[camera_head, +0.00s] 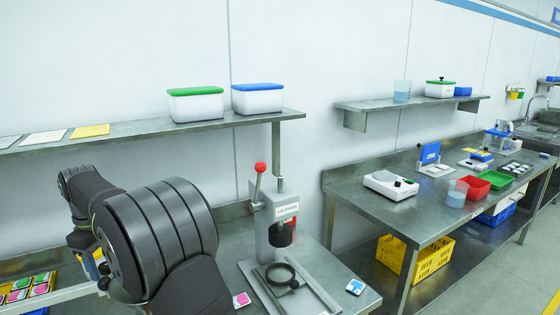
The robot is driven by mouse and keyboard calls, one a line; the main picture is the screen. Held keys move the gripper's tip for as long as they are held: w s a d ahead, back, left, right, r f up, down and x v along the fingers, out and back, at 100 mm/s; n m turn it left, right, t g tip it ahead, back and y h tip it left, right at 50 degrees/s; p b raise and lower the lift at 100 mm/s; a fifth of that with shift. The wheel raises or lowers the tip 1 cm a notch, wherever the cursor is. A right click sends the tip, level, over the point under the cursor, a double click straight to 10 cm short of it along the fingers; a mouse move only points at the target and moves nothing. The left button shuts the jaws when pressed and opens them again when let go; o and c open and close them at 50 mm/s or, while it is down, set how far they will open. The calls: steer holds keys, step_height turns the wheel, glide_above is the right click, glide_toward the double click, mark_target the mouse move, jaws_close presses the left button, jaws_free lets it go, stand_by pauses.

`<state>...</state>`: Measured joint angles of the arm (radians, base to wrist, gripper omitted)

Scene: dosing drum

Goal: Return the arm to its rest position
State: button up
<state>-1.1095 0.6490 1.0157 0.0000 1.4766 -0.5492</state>
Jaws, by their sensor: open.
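My arm rises in the left foreground, with its large dark ribbed joint close to the camera. It bends over at the far left and comes down behind that joint. My gripper (92,266) is at the low end there, partly hidden by the arm, and is open. I see nothing held in it. A lever press (272,222) with a red knob stands on the steel bench to the right of the arm, apart from it.
A wall shelf (140,127) with two lidded boxes runs above the bench. Colourful packs (28,288) lie at lower left, near the gripper. A second steel table (395,215) on the right holds a white scale (390,185) and red and green trays. A floor gap separates the benches.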

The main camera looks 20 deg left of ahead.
steer(key=m, duration=1.1)
steer(key=shift+m, duration=0.3)
steer(key=o, duration=1.1)
steer(key=shift+c, duration=0.2)
steer(key=s+d+r+n+t+y, duration=0.1)
steer(key=s+d+r+t, duration=0.15)
steer(key=d+r, duration=0.35)
steer(key=s+d+r+t, duration=0.2)
steer(key=s+d+r, duration=0.2)
steer(key=r, duration=0.5)
steer(key=x, duration=1)
steer(key=shift+w+a+f, duration=0.15)
steer(key=shift+a+f, duration=0.05)
steer(key=shift+a, duration=0.1)
